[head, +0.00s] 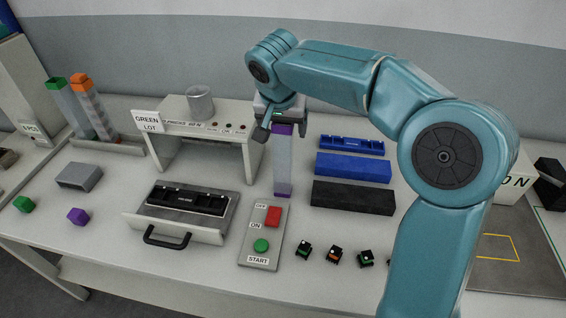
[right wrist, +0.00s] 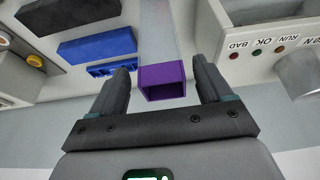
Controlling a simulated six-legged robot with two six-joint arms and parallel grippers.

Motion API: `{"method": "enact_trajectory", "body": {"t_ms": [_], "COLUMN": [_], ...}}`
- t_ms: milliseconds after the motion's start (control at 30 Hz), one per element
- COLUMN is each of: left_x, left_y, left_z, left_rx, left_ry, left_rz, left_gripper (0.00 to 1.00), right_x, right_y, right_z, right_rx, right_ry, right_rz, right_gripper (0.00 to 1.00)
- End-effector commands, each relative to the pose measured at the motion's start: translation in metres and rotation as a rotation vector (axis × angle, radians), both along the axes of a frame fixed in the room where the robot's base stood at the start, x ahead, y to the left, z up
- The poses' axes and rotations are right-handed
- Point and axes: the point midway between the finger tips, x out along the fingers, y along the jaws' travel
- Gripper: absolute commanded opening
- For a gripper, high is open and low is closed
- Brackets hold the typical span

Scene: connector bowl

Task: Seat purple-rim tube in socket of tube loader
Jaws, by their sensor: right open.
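The purple-rim tube (head: 283,165) is a tall, translucent grey square tube standing upright, with a purple rim at its top. A little purple also shows at its foot. My right gripper (head: 272,122) is over its top, pointing down. In the right wrist view the hollow purple rim (right wrist: 163,82) lies between the two separated fingers of my right gripper (right wrist: 162,78), with a gap on each side. No part is clearly recognisable as the tube loader or its socket. My left gripper is not in view.
A green-rim tube (head: 66,108) and an orange-rim tube (head: 90,105) stand in a rack at left. A test station (head: 205,112) is left of the purple-rim tube. A button panel (head: 262,238) is in front, blue and black blocks (head: 352,167) (head: 352,198) to the right.

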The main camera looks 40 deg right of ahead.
Motion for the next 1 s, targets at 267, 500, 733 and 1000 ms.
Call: {"method": "enact_trajectory", "body": {"t_ms": [267, 500, 733, 1000], "left_x": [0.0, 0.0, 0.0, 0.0], "left_y": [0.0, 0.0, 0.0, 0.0], "left_z": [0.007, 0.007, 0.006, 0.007], "left_rx": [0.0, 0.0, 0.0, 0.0], "left_ry": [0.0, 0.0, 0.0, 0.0], "left_rz": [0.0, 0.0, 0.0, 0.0], "left_gripper": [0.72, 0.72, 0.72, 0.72], "right_x": [0.012, 0.013, 0.013, 0.013], "right_y": [-0.012, -0.013, -0.013, -0.013], "right_z": [-0.038, -0.042, -0.042, -0.041], "right_rx": [0.0, 0.001, 0.0, 0.001], "right_ry": [0.004, 0.001, 0.002, 0.001], "right_rz": [0.0, 0.001, 0.001, 0.001], "right_gripper": [0.79, 0.79, 0.17, 0.0]}}
